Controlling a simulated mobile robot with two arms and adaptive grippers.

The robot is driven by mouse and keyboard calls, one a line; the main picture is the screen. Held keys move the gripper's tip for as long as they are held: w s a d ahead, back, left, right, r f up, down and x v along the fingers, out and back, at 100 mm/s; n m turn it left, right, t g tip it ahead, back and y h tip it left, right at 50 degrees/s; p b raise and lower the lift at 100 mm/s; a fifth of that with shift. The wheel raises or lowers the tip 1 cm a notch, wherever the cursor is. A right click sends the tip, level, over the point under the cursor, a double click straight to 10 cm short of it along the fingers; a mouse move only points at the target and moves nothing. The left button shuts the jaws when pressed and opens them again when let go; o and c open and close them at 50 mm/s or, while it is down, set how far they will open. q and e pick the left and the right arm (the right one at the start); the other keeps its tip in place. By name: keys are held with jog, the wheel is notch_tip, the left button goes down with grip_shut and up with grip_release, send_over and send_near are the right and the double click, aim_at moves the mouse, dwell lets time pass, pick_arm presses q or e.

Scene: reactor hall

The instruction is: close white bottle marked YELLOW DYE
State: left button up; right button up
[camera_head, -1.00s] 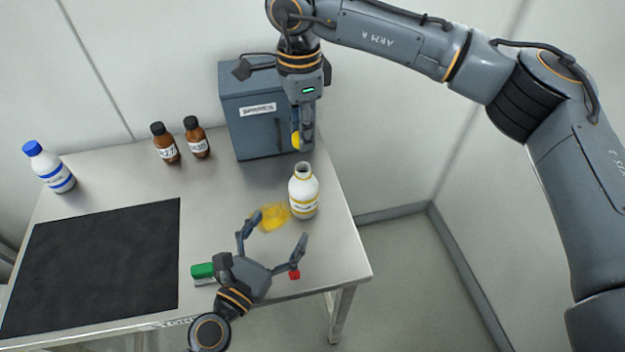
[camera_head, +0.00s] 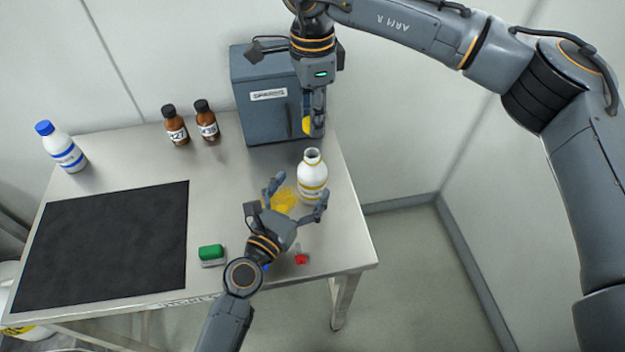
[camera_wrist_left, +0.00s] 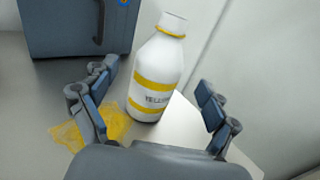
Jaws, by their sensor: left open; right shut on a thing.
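The white bottle (camera_head: 312,178) with yellow bands stands upright and uncapped near the right edge of the table. It also shows in the left wrist view (camera_wrist_left: 157,75), between and just beyond the fingers. My left gripper (camera_head: 297,190) is open in front of it, with its fingertips close to the bottle; I cannot tell whether they touch. My right gripper (camera_head: 312,125) is shut on a yellow cap (camera_head: 306,125), held above the table behind the bottle, in front of the grey cabinet.
A grey cabinet (camera_head: 263,100) stands behind. Two brown bottles (camera_head: 176,130), a blue-capped bottle (camera_head: 63,149), a black mat (camera_head: 105,245), a green block (camera_head: 211,253) and a small red object (camera_head: 301,259) are also on the table.

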pick_arm(q)
jog(key=shift+x, duration=2.4)
jog(key=c, duration=1.8)
pick_arm(e)
send_over(312, 153)
jog(key=shift+f, duration=2.5)
jog(key=shift+f, duration=0.85)
pick_arm(q)
grip_shut()
pick_arm(e)
jog(key=shift+f, duration=0.6)
